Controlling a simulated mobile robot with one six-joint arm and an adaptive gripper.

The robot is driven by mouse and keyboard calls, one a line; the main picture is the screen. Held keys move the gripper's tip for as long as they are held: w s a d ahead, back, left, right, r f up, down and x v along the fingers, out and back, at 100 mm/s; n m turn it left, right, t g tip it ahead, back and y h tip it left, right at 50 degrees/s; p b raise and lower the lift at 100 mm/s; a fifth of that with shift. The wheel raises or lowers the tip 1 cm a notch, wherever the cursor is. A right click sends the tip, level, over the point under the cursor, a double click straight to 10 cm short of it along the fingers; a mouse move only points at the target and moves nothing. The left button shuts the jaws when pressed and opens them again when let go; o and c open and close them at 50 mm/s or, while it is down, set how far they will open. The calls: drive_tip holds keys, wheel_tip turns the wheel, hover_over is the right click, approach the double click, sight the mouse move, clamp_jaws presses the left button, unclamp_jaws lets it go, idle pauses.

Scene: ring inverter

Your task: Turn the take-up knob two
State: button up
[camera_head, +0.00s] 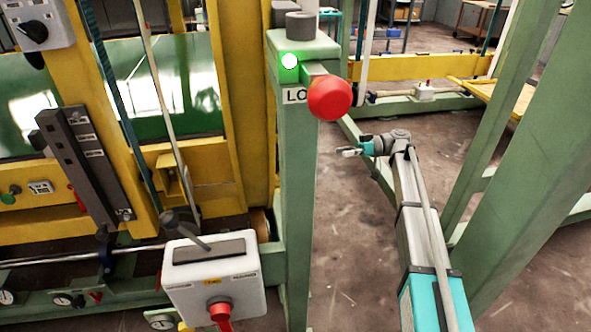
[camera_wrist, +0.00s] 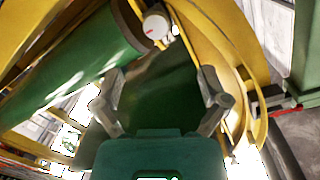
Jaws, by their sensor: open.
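No control in view carries a readable "take-up" label, so I cannot tell which one is take-up knob two. In the head view, a large red round knob (camera_head: 329,99) sticks out from the green post (camera_head: 298,190), beside a partly hidden "LO" label. In the wrist view, a small white round part with a red mark (camera_wrist: 157,26) lies beyond the fingertips, near a green roller (camera_wrist: 75,55); I cannot tell what it is. My gripper (camera_head: 347,152) is open and empty, right of the post and below the red knob in the picture. Its spread fingers (camera_wrist: 162,76) also show in the wrist view.
A grey box (camera_head: 215,278) with a lever and red handle (camera_head: 221,314) stands left of the post. A green lamp (camera_head: 289,61) glows on the post. A black rotary switch (camera_head: 34,32) is upper left. Green frame beams (camera_head: 535,160) stand to the right. Open floor lies between.

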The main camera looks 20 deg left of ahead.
drive_tip(key=shift+w+a+f+n+g+y+b, duration=0.2)
drive_tip(key=shift+w+a+n+g+y+b, duration=0.1)
drive_tip(key=shift+w+a+n+g+b, duration=0.25)
drive_tip(key=shift+s, duration=0.1)
drive_tip(key=shift+x, duration=6.8)
drive_tip(key=shift+c, duration=0.3)
drive_tip(key=c, duration=1.1)
